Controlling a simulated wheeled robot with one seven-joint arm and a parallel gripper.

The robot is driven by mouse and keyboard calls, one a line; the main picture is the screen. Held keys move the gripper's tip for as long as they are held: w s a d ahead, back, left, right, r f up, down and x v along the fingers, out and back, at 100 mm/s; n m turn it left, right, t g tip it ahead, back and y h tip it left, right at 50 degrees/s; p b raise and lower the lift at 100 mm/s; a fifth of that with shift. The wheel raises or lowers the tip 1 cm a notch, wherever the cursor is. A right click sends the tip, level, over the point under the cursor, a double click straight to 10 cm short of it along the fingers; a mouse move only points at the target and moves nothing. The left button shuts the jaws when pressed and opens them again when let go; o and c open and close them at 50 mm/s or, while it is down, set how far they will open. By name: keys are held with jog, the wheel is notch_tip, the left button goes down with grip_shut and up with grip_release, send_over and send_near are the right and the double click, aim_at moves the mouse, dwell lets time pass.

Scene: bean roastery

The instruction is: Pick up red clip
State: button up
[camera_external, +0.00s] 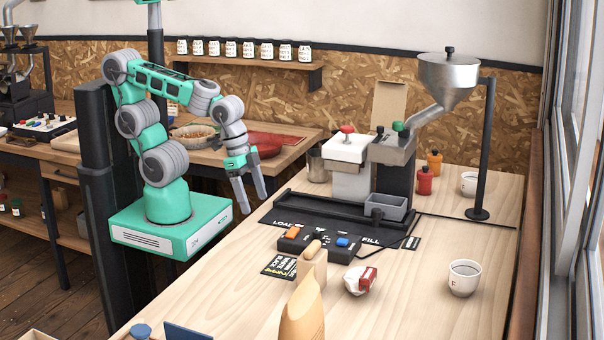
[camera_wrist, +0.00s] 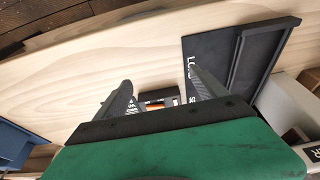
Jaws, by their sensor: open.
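The red clip (camera_external: 367,279) is a small red piece with a pale patch, on the right side of a small white rounded item (camera_external: 352,281) on the wooden table. I cannot tell if it grips that item or leans on it. My gripper (camera_external: 252,202) is open and empty, pointing down above the table's left part, left of and farther back than the clip. In the wrist view my gripper's fingers (camera_wrist: 160,80) are spread apart. The clip does not show in that view.
A control box (camera_external: 318,243) with orange and blue buttons and an upright paper bag (camera_external: 303,308) stand near the clip. A white cup (camera_external: 463,278) is to its right. A black mat (camera_external: 285,220), machine and grey bin (camera_external: 388,208) are behind. Bare table lies right of the clip.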

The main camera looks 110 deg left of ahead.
jog(key=w+d+r, duration=0.2)
jog(key=w+r, duration=0.2)
jog(key=w, duration=0.3)
jog(key=t+p, duration=0.1)
jog(key=p, duration=0.2)
send_near(365, 272)
jog(key=f, duration=0.1)
jog(key=p+x, duration=0.1)
jog(key=x, duration=0.6)
jog(key=shift+w+r, duration=0.1)
jog(key=shift+w, duration=0.05)
jog(key=shift+w+d+f, duration=0.1)
jog(key=shift+w+f, duration=0.05)
jog(key=shift+f, duration=0.25)
jog(key=shift+c, duration=0.4)
